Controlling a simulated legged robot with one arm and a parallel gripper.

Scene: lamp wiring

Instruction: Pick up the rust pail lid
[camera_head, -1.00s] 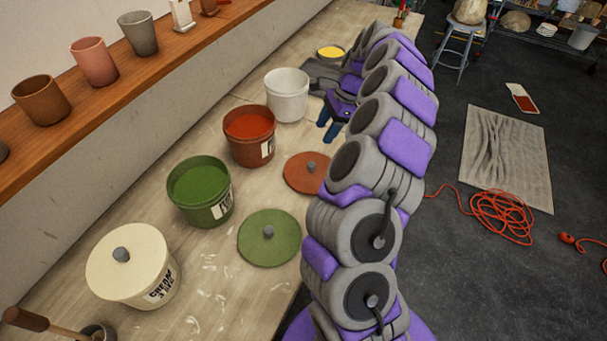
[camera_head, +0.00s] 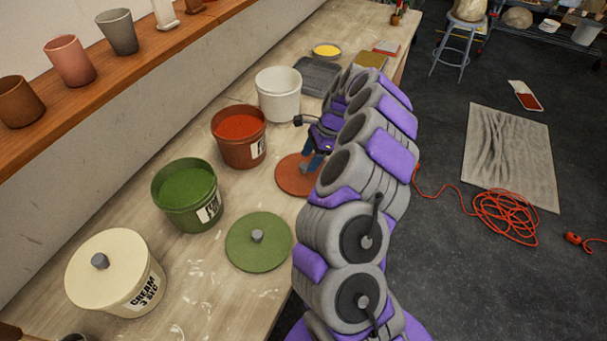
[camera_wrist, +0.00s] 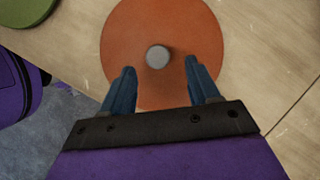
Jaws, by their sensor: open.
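The rust pail lid (camera_head: 293,178) is a flat orange-brown disc lying on the workbench, beside the rust pail (camera_head: 239,137). Its grey round knob shows in the wrist view near the middle of the lid (camera_wrist: 190,32). My gripper (camera_head: 307,168) is over the lid, and my arm hides the lid's right part in the head view. In the wrist view my gripper (camera_wrist: 160,85) is open, its two blue fingers spread to the left and right, with the knob ahead between them. Nothing is held. The height of the fingertips above the lid is hard to tell.
A green lid (camera_head: 258,242) lies in front, near the green pail (camera_head: 187,196). A cream pail (camera_head: 116,272) wears its lid. A white pail (camera_head: 278,93) and a grey tray (camera_head: 317,76) stand behind. A wooden shelf (camera_head: 150,60) runs along the wall.

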